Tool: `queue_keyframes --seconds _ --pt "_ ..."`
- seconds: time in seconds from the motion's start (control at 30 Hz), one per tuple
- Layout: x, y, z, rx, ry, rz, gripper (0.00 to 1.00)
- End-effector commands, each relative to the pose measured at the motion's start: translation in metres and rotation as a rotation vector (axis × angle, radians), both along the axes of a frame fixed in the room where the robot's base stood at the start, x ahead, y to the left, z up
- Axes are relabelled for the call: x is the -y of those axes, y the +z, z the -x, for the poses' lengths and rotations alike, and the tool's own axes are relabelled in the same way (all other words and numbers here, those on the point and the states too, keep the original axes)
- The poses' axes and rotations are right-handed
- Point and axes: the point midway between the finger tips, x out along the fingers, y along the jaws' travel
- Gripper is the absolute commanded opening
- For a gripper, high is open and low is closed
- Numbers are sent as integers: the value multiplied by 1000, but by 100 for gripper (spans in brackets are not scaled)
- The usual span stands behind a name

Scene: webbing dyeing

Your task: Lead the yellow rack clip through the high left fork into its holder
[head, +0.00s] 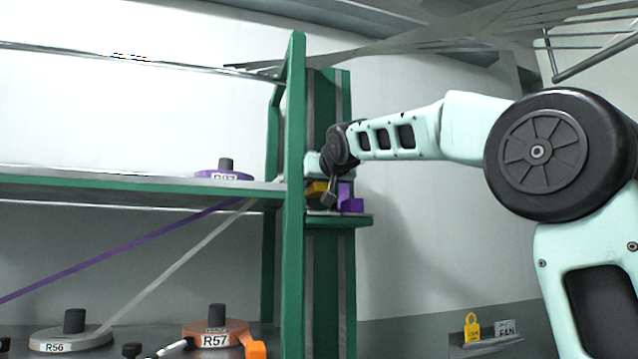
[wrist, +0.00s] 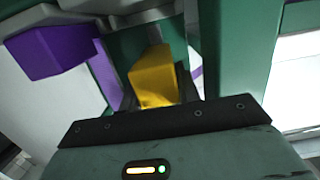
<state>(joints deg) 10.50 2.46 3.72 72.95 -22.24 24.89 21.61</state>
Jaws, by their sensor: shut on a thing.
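The yellow rack clip (head: 315,194) is at my gripper (head: 323,188), beside the green rack post in the head view. In the wrist view the yellow clip (wrist: 155,76) sits in front of the gripper's dark edge, and the jaws are shut on it. Part of the clip is hidden by the gripper in both views. A purple clip-like block (head: 350,199) stands just right of it on a small green ledge (head: 345,221); it also shows at upper left in the wrist view (wrist: 55,46). I cannot make out the high left fork or the yellow clip's holder clearly.
The green rack post (head: 295,180) stands close left of my gripper. The shelf (head: 140,190) holds a purple reel (head: 222,174). Reels R56 (head: 70,340) and R57 (head: 215,334) sit below, with purple and pale webbing running diagonally. Wall space right of the ledge is clear.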

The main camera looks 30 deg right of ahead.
Motion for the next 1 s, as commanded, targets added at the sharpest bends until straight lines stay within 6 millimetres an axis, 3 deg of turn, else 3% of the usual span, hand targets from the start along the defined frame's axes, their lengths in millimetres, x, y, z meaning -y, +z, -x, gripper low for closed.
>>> queue_keyframes --seconds 0.4,0.97,1.0 --pt "0 -37 0 1 0 1 9" --pt "0 -45 0 0 0 1 9" --pt "0 -45 0 0 -1 1 35"
